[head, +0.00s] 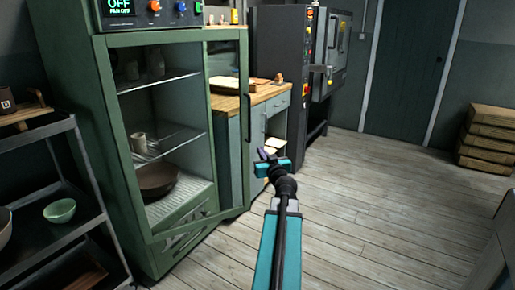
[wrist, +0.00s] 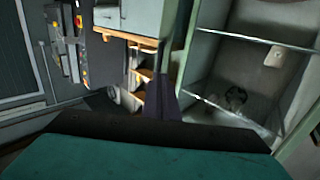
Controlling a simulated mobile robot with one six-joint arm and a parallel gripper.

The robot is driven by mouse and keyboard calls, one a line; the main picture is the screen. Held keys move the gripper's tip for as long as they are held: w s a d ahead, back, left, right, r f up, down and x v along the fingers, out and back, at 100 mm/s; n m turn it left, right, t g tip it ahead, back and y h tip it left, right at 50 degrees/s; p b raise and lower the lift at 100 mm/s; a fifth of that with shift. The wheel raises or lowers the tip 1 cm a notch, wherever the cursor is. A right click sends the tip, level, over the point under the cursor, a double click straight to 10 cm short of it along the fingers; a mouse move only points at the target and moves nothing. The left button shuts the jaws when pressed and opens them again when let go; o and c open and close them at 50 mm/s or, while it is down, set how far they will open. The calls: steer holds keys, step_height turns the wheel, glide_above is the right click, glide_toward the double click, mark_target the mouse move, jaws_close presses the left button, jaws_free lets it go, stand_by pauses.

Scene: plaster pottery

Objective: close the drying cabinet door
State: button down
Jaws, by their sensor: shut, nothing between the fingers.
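The green drying cabinet (head: 70,75) stands at the left in the head view. Its glass-paned door (head: 245,165) is ajar, with its right edge standing out past the cabinet's right side. A dark upright handle (head: 246,85) is on that edge. My gripper (head: 268,155) is shut and empty, just right of the door's free edge in the picture; I cannot tell whether it touches. In the wrist view its purple fingers (wrist: 161,97) are together, with the cabinet's shelves (wrist: 235,115) to the right.
A brown bowl (head: 157,180) and small pots stand inside the cabinet. A dark shelf rack (head: 60,240) with bowls is at the left. A wood-topped workbench (head: 268,93) and a dark kiln unit (head: 280,50) stand behind the door.

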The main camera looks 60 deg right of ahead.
mark_target(250, 136)
steer(key=shift+p+x, duration=1.1)
steer(key=shift+x, duration=5.75)
